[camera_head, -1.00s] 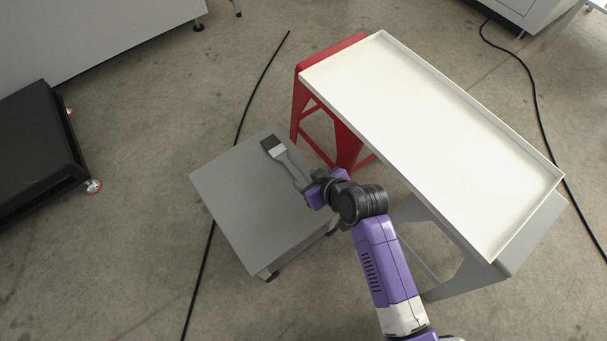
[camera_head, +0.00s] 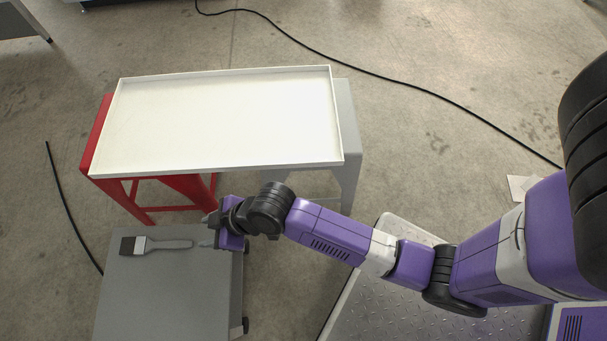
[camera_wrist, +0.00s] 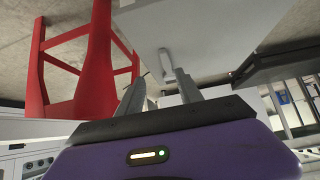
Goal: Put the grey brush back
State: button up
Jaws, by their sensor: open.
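The grey brush (camera_head: 165,244) lies flat on the grey low platform (camera_head: 165,300), in the head view's lower left. Its dark bristles point left and its handle points right, toward my gripper (camera_head: 207,231). My gripper is open and empty, just past the handle's end; I cannot tell its height above the platform. In the wrist view my gripper's fingers (camera_wrist: 159,90) are spread, and a pale grey piece, probably the brush handle (camera_wrist: 166,62), shows beyond them, nearer the right finger.
A white shallow tray (camera_head: 232,72) is empty, resting on a red stool (camera_head: 190,187) and a grey stool (camera_head: 350,140) behind the platform. The red stool (camera_wrist: 93,65) stands large at left in the wrist view. Black cables (camera_head: 400,85) cross the floor.

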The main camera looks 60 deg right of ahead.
jog(key=s+d+r+m+t+h, duration=0.1)
jog(key=s+d+r+m+t, duration=0.1)
jog(key=s+d, duration=0.4)
jog(key=s+d+r+m+t+h, duration=0.1)
jog(key=s+d+r, duration=0.15)
jog(key=s, duration=0.55)
jog(key=s+d+r+m+t+h, duration=0.2)
jog(key=s+d+r+m+t, duration=0.1)
jog(key=s+r, duration=1)
notch_tip(320, 180, up, 4)
jog(key=shift+d+f+t, duration=0.2)
jog(key=shift+t, duration=0.5)
notch_tip(320, 180, up, 26)
jog(key=p, duration=2.6)
jog(key=shift+r+p, duration=0.2)
jog(key=shift+p, duration=0.1)
